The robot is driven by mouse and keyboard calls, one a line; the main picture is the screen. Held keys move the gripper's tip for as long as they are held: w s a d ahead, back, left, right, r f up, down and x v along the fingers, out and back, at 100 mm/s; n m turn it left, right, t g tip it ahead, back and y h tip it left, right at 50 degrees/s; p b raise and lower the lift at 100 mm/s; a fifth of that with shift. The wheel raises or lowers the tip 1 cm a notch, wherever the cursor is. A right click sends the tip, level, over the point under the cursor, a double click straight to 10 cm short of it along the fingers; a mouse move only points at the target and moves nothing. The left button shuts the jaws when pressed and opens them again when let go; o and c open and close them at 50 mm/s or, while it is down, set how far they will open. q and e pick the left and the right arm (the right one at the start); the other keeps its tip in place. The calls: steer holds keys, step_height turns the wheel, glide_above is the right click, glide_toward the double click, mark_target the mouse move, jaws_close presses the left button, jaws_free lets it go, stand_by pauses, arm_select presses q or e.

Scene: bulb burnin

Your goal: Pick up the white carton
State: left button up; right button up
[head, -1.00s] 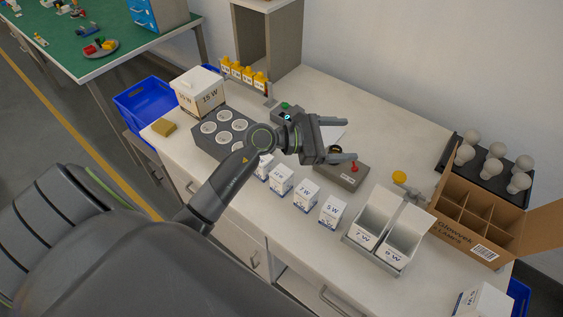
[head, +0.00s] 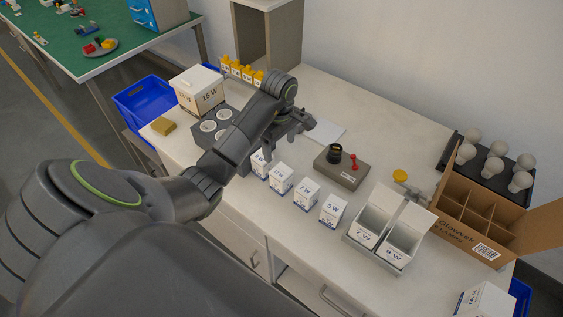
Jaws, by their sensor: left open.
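Several white cartons are in view. A larger white carton marked 15 W (head: 197,92) stands at the left end of the bench. Small white cartons stand in a row along the front, among them one marked 5 W (head: 333,209), one marked 7 W (head: 306,194) and another (head: 280,179). A further one is partly hidden by my left arm. Another white carton (head: 484,301) is cut off at the bottom right edge. My left gripper (head: 289,137) is open and empty, above the bench behind the row. My right gripper is not in view.
A lamp-holder block (head: 209,126) is partly behind my left arm. A grey tester box (head: 342,168) with a red part stands centrally. Two open cartons sit in a grey tray (head: 371,254). A divided cardboard box (head: 476,223) and bulbs (head: 494,151) are at right.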

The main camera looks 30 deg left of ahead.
mark_target(280, 171)
arm_select(q)
step_height(280, 171, down, 13)
steer(key=b, duration=1.2)
steer(key=shift+w+d+r, duration=0.1)
steer(key=shift+r, duration=0.1)
steer(key=shift+w+d+f, duration=0.1)
steer(key=shift+w+f, duration=0.05)
steer(key=shift+f, duration=1.85)
steer(key=c, duration=1.1)
